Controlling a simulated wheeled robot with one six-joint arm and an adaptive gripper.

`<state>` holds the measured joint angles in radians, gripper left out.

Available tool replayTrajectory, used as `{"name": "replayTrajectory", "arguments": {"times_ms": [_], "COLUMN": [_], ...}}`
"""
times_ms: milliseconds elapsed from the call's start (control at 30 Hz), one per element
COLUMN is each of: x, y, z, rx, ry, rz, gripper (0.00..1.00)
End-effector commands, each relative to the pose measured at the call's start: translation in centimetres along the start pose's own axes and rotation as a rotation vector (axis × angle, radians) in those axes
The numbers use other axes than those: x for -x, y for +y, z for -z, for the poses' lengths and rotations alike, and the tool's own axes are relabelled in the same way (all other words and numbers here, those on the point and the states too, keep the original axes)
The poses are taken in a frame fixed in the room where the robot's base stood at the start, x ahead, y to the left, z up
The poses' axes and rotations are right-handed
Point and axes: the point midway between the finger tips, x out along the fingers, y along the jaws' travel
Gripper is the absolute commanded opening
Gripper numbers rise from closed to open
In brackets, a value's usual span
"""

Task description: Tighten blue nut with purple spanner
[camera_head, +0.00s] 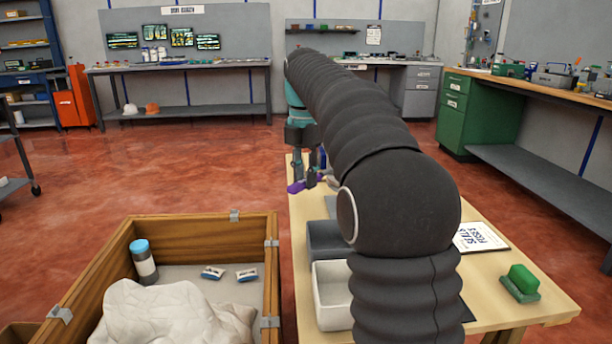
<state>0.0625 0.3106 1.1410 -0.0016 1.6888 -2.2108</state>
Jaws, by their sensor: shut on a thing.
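My gripper (312,179) is over the far left part of the light wooden table (297,213), beyond the grey bins. It is shut on the purple spanner (295,187), whose purple end sticks out to the left. The rest of the spanner is hidden by the gripper and my arm. A small dark blue patch (323,158) shows just behind the gripper. I cannot tell whether it is the blue nut. My dark ribbed arm covers much of the table's middle, so what stands there is hidden.
A dark grey bin (325,240) and a white bin (330,312) stand on the table, left of my arm. A green block (522,278) and a printed sheet (478,237) lie at right. A wooden crate (195,228) with cloth and a bottle stands left.

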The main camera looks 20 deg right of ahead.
Motion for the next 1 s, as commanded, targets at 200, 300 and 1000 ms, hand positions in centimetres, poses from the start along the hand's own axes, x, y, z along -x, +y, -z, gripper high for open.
{"name": "replayTrajectory", "arguments": {"times_ms": [200, 300, 1000], "x": [0.0, 0.0, 0.0], "y": [0.2, 0.6, 2.4], "z": [0.0, -0.1, -0.3], "rx": [-0.018, -0.045, -0.202], "ry": [0.0, 0.0, 0.0], "rz": [0.0, 0.0, 0.0], "gripper": [0.0, 0.0, 0.0]}}
